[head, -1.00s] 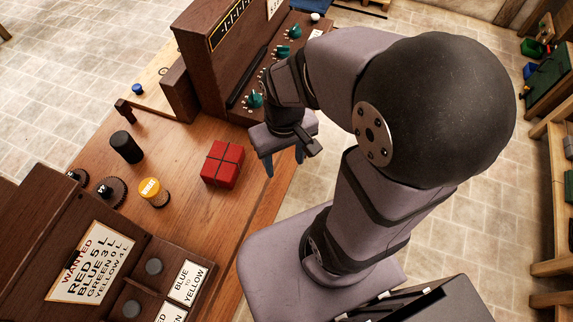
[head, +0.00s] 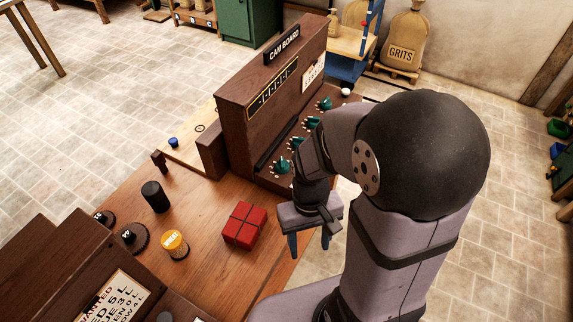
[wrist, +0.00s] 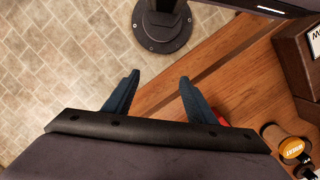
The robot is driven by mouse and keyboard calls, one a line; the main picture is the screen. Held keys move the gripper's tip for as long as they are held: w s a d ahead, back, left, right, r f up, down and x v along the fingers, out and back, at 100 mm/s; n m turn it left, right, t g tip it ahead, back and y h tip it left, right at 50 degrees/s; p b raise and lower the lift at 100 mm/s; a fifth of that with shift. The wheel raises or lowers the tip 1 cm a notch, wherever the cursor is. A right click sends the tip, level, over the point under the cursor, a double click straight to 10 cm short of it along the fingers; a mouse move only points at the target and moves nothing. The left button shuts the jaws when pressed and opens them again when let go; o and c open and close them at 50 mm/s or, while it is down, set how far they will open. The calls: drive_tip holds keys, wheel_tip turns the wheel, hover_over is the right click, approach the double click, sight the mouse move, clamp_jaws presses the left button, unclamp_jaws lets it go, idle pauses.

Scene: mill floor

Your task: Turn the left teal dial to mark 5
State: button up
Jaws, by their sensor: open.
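Several teal dials sit in a row on the sloped panel of the dark wooden cam board (head: 232,98). The leftmost teal dial (head: 282,167) is at the panel's near end, with small marks around it; its pointer is too small to read. Two others, a middle dial (head: 312,123) and a far dial (head: 325,104), show farther up, partly beside my arm. My gripper (head: 310,246) points down, open and empty, below and to the right of the leftmost dial and apart from it. In the wrist view my open fingers (wrist: 157,84) have nothing between them, and no dial shows.
A red block (head: 244,226) lies on the bench (head: 205,212) left of my gripper. A black cylinder (head: 155,197) and a yellow-topped spool (head: 174,244) stand farther left. Floor lies beyond the bench edge. A grits sack (head: 403,42) stands at the back.

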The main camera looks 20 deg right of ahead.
drive_tip(key=n+p, duration=0.2)
drive_tip(key=p, duration=0.1)
approach(282, 162)
drive_tip(key=s+f, duration=0.8)
drive_tip(key=s, duration=0.2)
drive_tip(key=w+r, duration=0.1)
drive_tip(key=w, duration=0.1)
drive_tip(key=w+r+n+t, duration=0.1)
drive_tip(key=w, duration=0.1)
drive_tip(key=w+n, duration=0.1)
drive_tip(key=w, duration=0.2)
drive_tip(key=shift+r+t, duration=0.4)
drive_tip(key=w+r+n, duration=0.2)
drive_tip(key=r+n, duration=0.1)
drive_tip(key=shift+w+r+n+t, duration=0.1)
drive_tip(key=shift+w+n+t, duration=0.2)
drive_tip(key=shift+w, duration=0.1)
drive_tip(key=shift+s+n, duration=0.55)
drive_tip(key=shift+n, duration=0.65)
drive_tip(key=shift+s+n, duration=0.15)
drive_tip(key=shift+n, duration=0.75)
drive_tip(key=shift+f+p, duration=1.05)
drive_tip(key=shift+f, duration=2.65)
drive_tip(key=c, duration=1)
